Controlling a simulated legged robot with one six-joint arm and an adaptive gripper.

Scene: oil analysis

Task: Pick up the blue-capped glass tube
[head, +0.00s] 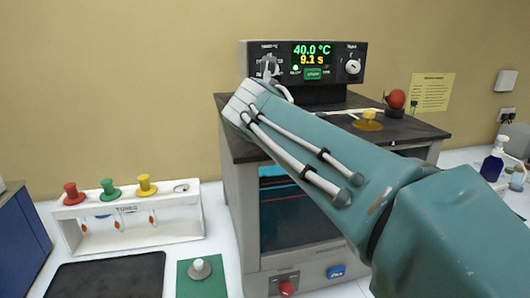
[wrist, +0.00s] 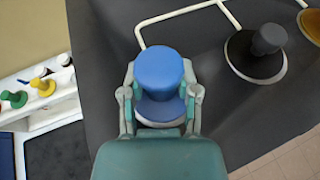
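The blue-capped tube (wrist: 158,68) shows in the wrist view over the dark top of the analyzer. I see its round blue cap and, below it, a blue disc with a pale rim; its glass part is hidden. My gripper (wrist: 160,90) has one finger on each side of the cap, with no clear gap, and looks shut on it. I cannot tell whether the tube is still seated or raised. In the head view my gripper (head: 267,76) is above the left of the analyzer's top, and my arm hides the tube.
The analyzer (head: 265,200) has a display reading 40.0 °C. A yellow-capped piece (head: 370,118) and a red ball (head: 396,99) are on its right. A white rack (head: 128,240) at left holds red-, green- and yellow-capped tubes. A black mat (head: 105,277) lies in front.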

